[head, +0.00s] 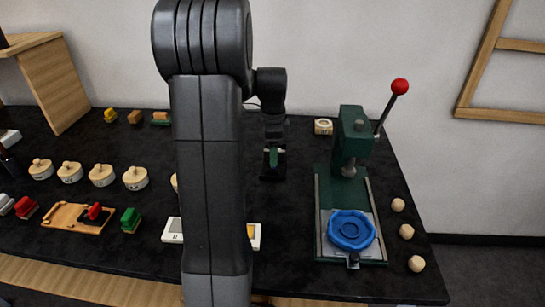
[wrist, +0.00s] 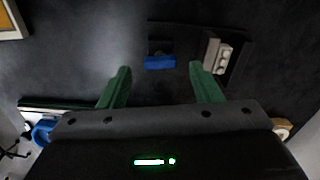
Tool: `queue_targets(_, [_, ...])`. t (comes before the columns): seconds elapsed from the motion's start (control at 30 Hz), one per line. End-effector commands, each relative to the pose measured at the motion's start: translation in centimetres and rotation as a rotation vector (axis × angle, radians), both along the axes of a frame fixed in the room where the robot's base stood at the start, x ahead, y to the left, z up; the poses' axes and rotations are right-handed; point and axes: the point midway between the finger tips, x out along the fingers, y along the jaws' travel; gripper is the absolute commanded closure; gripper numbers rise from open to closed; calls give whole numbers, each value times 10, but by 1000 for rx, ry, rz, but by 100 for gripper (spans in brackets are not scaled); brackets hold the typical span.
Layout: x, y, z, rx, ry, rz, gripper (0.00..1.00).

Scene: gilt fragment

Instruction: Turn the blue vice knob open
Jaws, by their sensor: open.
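My gripper (head: 272,165) hangs over the dark table, left of a green press. In the wrist view its two green fingers (wrist: 160,88) are apart with nothing between them. A small blue block-like part (wrist: 160,62) lies ahead of the fingertips, between their lines and apart from them; it may be the vice knob, but its shape is unclear. A dark piece adjoins it, and a pale grey part with bumps (wrist: 217,56) stands to its right. In the head view my arm hides this spot. A blue lobed round piece (head: 351,230) sits on the press base.
The green press (head: 353,145) has a red-tipped lever (head: 399,87) rising at its right. Several wooden balls (head: 406,231) lie right of it. A small wooden box (head: 323,127) stands behind. Round wooden pieces (head: 101,175) and a wooden tray (head: 65,215) occupy the left.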

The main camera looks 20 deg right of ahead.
Motion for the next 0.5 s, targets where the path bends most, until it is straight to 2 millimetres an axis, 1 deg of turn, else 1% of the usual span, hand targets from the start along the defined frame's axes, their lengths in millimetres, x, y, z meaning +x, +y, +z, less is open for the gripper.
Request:
queue_targets(0.03, [0,0,-8,1,3,0,42])
queue_targets(0.1, [0,0,-15,1,2,0,42])
queue_targets(0.2, [0,0,-21,0,1,1,42])
queue_targets(0.5, [0,0,-24,0,-1,1,42])
